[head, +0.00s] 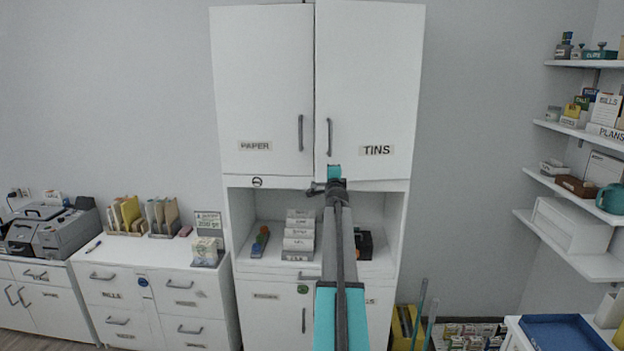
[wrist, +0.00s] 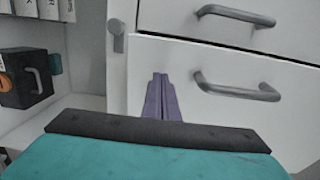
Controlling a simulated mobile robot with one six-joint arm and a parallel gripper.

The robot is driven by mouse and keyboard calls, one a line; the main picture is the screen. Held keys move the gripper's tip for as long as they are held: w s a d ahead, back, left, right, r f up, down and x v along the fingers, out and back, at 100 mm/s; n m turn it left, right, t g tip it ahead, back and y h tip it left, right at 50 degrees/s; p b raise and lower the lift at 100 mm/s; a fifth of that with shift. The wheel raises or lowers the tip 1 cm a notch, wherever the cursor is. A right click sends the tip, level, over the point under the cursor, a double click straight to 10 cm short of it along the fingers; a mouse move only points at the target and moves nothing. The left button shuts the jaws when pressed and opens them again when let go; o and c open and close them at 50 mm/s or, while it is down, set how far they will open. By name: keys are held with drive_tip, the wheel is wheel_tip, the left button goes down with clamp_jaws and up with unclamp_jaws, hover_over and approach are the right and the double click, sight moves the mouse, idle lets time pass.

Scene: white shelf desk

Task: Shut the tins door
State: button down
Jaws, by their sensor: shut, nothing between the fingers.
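The tins door (head: 372,80) is the right upper door of a tall white cabinet, with a TINS label and a grey handle (head: 329,137) near its left edge. It looks slightly ajar, with a thin dark gap along that edge. The paper door (head: 262,80) beside it looks shut. My gripper (head: 334,172) is at the tins door's lower left corner, its fingers mostly hidden. The wrist view, turned sideways, shows the fingers (wrist: 161,97) together and empty in front of the tins door (wrist: 215,130), below its handle (wrist: 237,90). I cannot tell whether they touch it.
Below the doors is an open niche with labelled trays (head: 299,235) and a dark box (head: 365,245). Drawers (head: 160,300) stand at the left. Wall shelves (head: 575,250) hang at the right. Free wall lies either side of the cabinet.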

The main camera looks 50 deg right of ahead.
drive_tip(key=w+a+b, duration=0.2)
drive_tip(key=a, duration=0.8)
drive_tip(key=shift+w+a+b, duration=0.3)
drive_tip(key=shift+w, duration=0.05)
idle(0.7)
drive_tip(key=shift+f, duration=0.1)
idle(0.4)
